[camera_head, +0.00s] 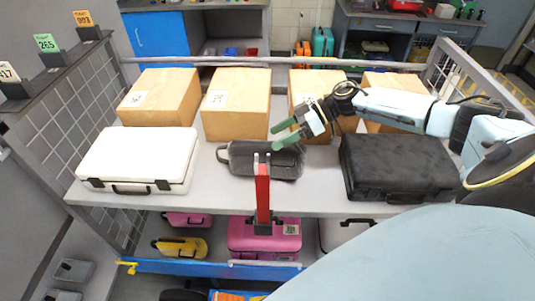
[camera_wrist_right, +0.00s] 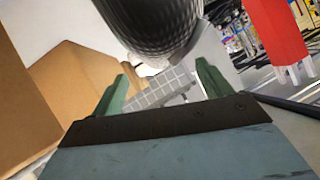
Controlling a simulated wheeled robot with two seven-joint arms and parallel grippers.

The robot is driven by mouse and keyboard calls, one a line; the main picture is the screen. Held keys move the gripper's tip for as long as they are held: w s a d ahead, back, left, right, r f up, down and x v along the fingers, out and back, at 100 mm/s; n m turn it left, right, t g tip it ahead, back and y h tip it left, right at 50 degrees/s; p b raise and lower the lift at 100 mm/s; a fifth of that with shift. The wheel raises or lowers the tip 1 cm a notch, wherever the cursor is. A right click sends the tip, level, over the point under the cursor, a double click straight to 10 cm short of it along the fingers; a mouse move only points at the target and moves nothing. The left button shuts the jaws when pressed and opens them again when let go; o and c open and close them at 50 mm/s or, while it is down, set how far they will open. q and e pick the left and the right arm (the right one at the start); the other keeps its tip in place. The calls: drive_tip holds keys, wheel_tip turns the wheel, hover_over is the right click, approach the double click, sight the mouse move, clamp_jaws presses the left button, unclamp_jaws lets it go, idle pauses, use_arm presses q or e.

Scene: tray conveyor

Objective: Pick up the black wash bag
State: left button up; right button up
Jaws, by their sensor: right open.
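The black wash bag (camera_head: 262,163) lies on the grey shelf top, between a white case and a black case. It has a loop handle at its left end. My right gripper (camera_head: 282,136) has green fingers and is open at the bag's upper right edge. In the head view its fingers overlap the bag; I cannot tell whether they touch it. In the right wrist view the open fingers (camera_wrist_right: 163,85) are apart with nothing between them near the tips, and a dark ribbed rounded thing, likely the bag (camera_wrist_right: 155,22), is just beyond them. My left gripper is not in view.
A white case (camera_head: 138,155) stands left and a black case (camera_head: 398,165) right. Several cardboard boxes (camera_head: 235,105) line the back. A red upright post (camera_head: 263,190) stands in front of the bag. Pink and yellow cases (camera_head: 265,237) sit on the lower shelf.

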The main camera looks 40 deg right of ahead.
sight(267, 142)
drive_tip(key=x, duration=0.4)
drive_tip(key=shift+w+a+f+p, duration=0.15)
drive_tip(key=shift+a+f+p, duration=0.1)
drive_tip(key=shift+p, duration=0.15)
drive_tip(key=shift+d+r, duration=0.1)
clamp_jaws()
